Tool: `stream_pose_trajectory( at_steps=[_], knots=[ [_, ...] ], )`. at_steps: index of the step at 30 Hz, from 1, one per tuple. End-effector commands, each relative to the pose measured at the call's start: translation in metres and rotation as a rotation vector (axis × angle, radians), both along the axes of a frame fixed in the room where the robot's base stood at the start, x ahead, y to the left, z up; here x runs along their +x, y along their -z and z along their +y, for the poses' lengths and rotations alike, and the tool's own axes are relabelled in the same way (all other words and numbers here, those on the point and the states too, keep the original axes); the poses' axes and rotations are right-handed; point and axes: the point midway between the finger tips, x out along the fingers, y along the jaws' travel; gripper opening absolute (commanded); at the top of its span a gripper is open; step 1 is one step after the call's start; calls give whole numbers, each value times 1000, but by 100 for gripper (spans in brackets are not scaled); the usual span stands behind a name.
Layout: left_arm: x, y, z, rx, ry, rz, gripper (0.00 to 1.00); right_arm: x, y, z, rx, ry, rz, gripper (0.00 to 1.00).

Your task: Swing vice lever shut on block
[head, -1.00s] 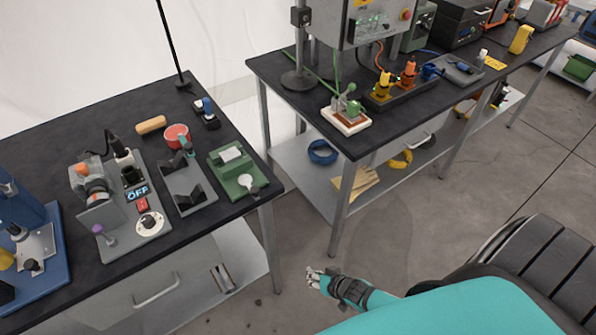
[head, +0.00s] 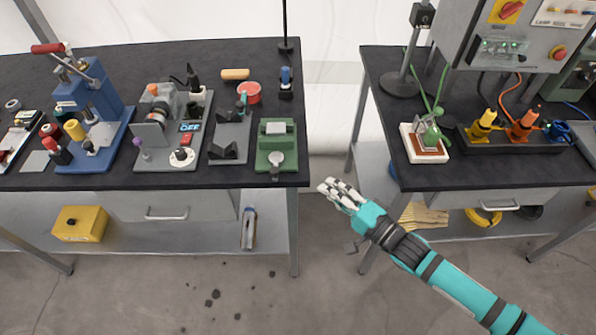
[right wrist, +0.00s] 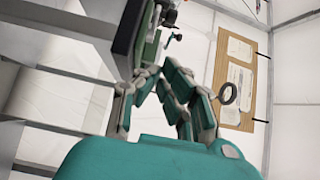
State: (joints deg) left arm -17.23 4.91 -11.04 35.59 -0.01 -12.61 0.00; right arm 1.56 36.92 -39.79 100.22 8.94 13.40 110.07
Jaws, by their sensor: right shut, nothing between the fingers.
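The green vice (head: 277,142) stands at the right end of the left bench, near its front corner. A pale grey block (head: 276,128) sits on its rear part. A lever with a round grey knob (head: 276,159) shows at its front; its exact position is too small to tell. My right gripper (head: 340,190) is shut and empty, in the gap between the benches, to the right of and in front of the vice, touching nothing. Its fingers (right wrist: 165,85) show in the right wrist view, with a green thing, perhaps the vice, beyond them. My left gripper is not in view.
A grey V-block stand (head: 232,140) stands just left of the vice, with a red tin (head: 249,92) behind. Free floor lies between the benches.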

Motion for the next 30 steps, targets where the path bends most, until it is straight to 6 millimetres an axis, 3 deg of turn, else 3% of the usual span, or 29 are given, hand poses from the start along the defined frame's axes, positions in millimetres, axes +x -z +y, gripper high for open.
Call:
stream_pose_trajectory(
  at_steps=[9,18,30],
  knots=[
    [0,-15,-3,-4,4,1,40,51,-3,47,-1,1,-1,0],
    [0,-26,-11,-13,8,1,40,49,0,81,-2,2,1,0],
    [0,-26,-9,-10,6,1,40,49,1,84,-3,2,0,0]
  ],
)
